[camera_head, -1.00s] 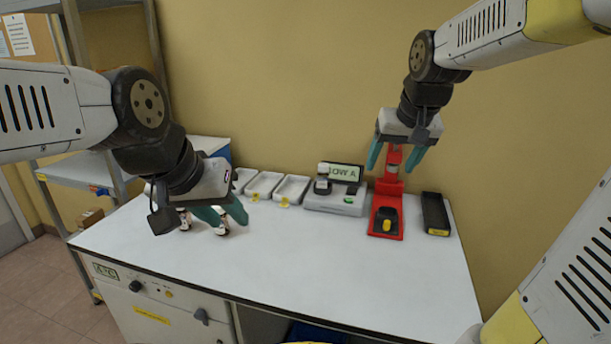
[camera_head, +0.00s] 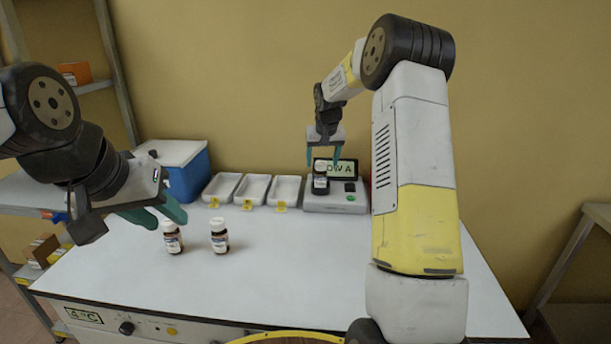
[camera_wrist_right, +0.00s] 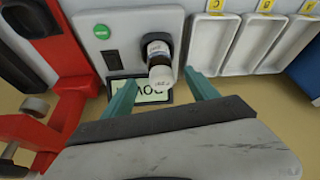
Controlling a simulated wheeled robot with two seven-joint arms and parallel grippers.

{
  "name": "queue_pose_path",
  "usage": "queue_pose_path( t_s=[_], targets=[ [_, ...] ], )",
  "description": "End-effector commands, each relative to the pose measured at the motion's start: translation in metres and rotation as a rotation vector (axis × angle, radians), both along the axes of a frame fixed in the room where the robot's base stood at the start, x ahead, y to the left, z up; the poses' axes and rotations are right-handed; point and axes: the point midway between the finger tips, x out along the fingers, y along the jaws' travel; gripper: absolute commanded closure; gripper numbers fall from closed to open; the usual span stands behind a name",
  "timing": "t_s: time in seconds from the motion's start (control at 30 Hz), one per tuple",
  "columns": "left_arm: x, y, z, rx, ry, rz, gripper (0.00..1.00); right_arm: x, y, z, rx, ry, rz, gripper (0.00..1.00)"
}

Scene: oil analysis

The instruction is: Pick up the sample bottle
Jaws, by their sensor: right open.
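A small dark sample bottle with a white label (camera_head: 320,184) stands on the grey analyser (camera_head: 347,203) at the back of the table. It also shows in the right wrist view (camera_wrist_right: 159,70). My right gripper (camera_head: 322,158) is open above this bottle. In the right wrist view its teal fingers (camera_wrist_right: 156,84) lie to either side of the bottle, with gaps. Two more brown bottles, one on the left (camera_head: 172,238) and one on the right (camera_head: 219,236), stand upright on the table. My left gripper (camera_head: 156,213) is open and empty just above and left of them.
Several white trays with yellow tags (camera_head: 253,190) and a blue box with a white lid (camera_head: 180,170) stand left of the analyser. A red stand (camera_wrist_right: 75,70) is beside the analyser in the right wrist view. The front middle of the table (camera_head: 290,280) is clear.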

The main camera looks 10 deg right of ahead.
Motion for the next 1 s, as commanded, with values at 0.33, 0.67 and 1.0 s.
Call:
queue_pose_path(
  t_s=[0.33, 0.67, 1.0],
  targets=[
    [0.000, 0.000, 0.000, 0.000, 0.000, 0.000, 0.64, 0.017, 0.000, -0.045, 0.001, 0.004, 0.000, 0.32],
    [0.000, 0.000, 0.000, 0.000, 0.000, 0.000, 0.64, 0.024, 0.000, -0.060, 0.000, -0.001, 0.000, 0.32],
    [0.000, 0.000, 0.000, 0.000, 0.000, 0.000, 0.64, 0.024, 0.000, -0.060, 0.000, -0.001, 0.000, 0.83]
  ],
)
